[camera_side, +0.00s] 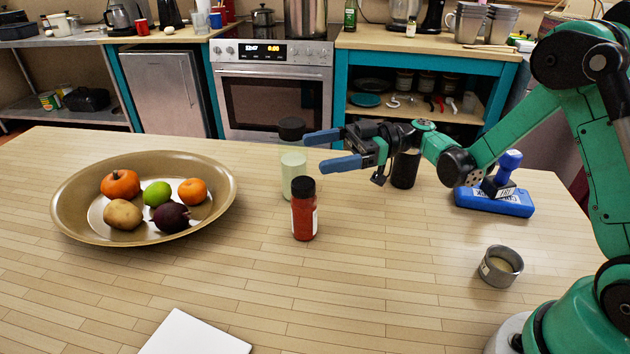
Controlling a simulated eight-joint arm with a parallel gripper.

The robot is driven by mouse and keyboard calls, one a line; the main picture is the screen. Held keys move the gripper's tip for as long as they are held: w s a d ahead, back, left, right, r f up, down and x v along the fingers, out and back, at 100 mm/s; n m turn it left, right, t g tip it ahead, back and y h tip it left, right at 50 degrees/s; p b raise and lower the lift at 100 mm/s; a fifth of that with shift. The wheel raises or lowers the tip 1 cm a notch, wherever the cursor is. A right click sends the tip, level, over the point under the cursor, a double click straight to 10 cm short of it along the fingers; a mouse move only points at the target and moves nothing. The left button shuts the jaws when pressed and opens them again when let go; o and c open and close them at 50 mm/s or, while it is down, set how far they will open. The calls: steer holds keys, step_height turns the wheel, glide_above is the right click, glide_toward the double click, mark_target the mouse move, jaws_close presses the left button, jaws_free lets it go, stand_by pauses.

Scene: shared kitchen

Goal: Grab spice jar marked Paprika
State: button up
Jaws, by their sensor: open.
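A spice jar with red contents and a black lid (304,215) stands upright on the wooden table. Its label is turned mostly to the right and cannot be read. Behind it stands a taller pale green container with a black lid (292,170). A dark jar (405,170) stands partly hidden behind my arm. No label shows the word Paprika legibly. My gripper (328,151) is open and empty, with blue fingers pointing left. It appears above the red jar's lid in the picture, near the pale green container; whether it touches the container I cannot tell.
A wide bowl (75,222) with fruit and vegetables stands at the left. A blue stamp and pad (498,198) and a small metal tin (501,266) are at the right. A white sheet (190,335) lies at the front. The table between is clear.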

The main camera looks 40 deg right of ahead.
mark_target(295, 191)
step_height(295, 191, down, 6)
steer(key=shift+x, duration=2.9)
steer(key=shift+f, duration=0.2)
jaws_close()
